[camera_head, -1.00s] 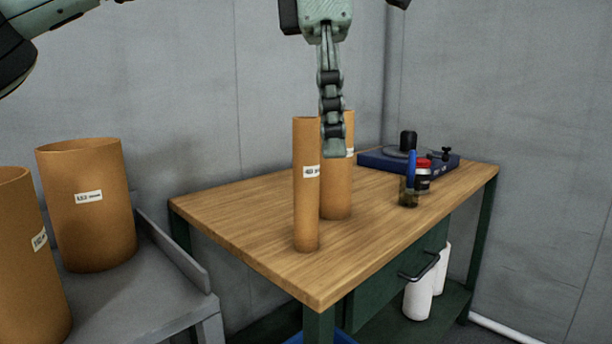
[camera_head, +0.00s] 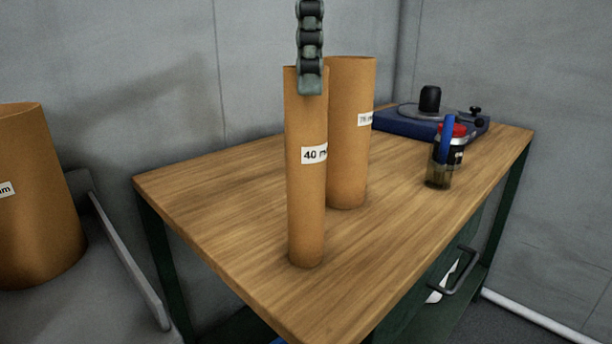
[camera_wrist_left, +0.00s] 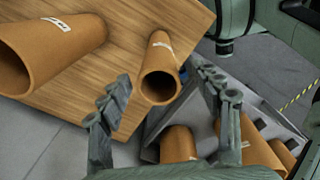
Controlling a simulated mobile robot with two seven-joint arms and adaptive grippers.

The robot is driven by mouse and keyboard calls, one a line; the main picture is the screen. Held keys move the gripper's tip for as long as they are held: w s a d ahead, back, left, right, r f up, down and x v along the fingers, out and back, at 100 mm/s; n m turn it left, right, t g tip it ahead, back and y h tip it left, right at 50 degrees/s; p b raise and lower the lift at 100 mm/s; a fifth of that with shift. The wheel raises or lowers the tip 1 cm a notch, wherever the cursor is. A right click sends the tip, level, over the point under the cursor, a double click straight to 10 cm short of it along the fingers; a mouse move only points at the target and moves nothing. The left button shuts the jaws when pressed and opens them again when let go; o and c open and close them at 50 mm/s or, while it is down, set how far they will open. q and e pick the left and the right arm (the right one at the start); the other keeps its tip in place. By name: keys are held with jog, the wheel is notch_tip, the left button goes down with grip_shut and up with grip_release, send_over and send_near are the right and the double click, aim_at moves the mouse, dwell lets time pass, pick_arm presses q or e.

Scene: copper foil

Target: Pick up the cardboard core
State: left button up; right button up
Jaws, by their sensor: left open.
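A slim brown cardboard core (camera_head: 306,190) with a "40 m…" label stands upright on the wooden table. A wider core (camera_head: 350,150) stands close behind it to the right. My left gripper (camera_head: 311,85) comes down from the top edge; its jointed finger overlaps the slim core's upper rim in the picture. In the left wrist view my gripper (camera_wrist_left: 162,84) has its fingers spread wide, with the slim core (camera_wrist_left: 160,62) showing between and beyond them. The wider core (camera_wrist_left: 60,45) lies to the left there. Nothing is held. My right gripper is out of view.
The wooden table (camera_head: 210,200) has free room left of the cores. A jar with a red lid and a blue item (camera_head: 441,160) stands to the right, before a blue device (camera_head: 400,122). A large core (camera_head: 35,200) stands on a grey surface at far left.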

aim_at(306, 106)
pick_arm(q)
jog(key=f, duration=0.4)
jog(key=shift+w+a+f, duration=0.1)
jog(key=shift+a+f, duration=0.15)
jog(key=shift+f, duration=0.15)
grip_shut()
